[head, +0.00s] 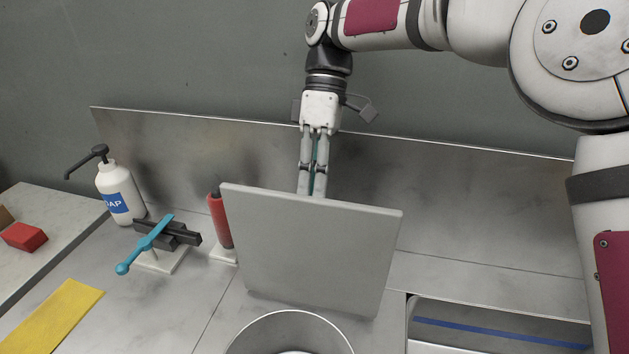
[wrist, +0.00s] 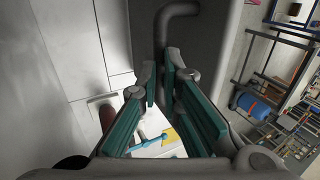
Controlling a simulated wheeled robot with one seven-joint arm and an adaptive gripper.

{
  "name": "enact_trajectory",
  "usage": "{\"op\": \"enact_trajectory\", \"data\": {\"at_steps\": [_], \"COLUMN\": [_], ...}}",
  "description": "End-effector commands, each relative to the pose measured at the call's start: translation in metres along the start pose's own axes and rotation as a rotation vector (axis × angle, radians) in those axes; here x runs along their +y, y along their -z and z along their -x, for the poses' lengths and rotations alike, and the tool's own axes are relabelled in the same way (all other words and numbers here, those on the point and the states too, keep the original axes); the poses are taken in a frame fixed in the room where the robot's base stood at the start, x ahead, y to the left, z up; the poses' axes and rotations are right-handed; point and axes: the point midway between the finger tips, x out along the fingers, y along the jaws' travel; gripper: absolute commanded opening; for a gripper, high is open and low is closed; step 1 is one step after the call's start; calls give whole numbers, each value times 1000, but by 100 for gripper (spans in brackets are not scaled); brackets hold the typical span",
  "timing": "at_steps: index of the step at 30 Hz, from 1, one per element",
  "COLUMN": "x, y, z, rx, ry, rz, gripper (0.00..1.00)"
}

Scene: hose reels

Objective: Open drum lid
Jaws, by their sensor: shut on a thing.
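The lid (head: 310,250) is a flat grey square panel. In the head view it stands steeply raised behind the open round mouth of the drum (head: 290,316), at the bottom edge of the picture. My gripper (head: 312,190) reaches down behind the lid's top edge, so its fingertips are hidden there. In the wrist view the lid (wrist: 222,60) fills the upper middle, with a bent grey handle (wrist: 178,10) on it. My teal-padded fingers (wrist: 164,92) are shut on this handle. Where the lid joins the drum cannot be seen clearly.
On the counter at left stand a soap bottle (head: 117,192), a blue-levered device (head: 147,246) and a red cylinder (head: 219,220) close to the lid. A yellow cloth (head: 52,318) lies front left. A basin (head: 495,328) is at right. A metal backsplash (head: 480,205) runs behind.

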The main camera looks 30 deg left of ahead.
Motion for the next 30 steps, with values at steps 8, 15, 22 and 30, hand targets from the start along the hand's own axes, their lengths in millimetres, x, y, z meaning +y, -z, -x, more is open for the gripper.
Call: {"op": "enact_trajectory", "data": {"at_steps": [8, 15, 22, 30], "x": [11, 9, 6, -12], "y": [-3, -3, -2, 0], "z": [-23, -20, -16, 19], "rx": [-23, -20, -17, -15], "ry": [27, 26, 25, 23], "rz": [-9, -7, -5, -4], "gripper": [0, 31, 31, 31]}}
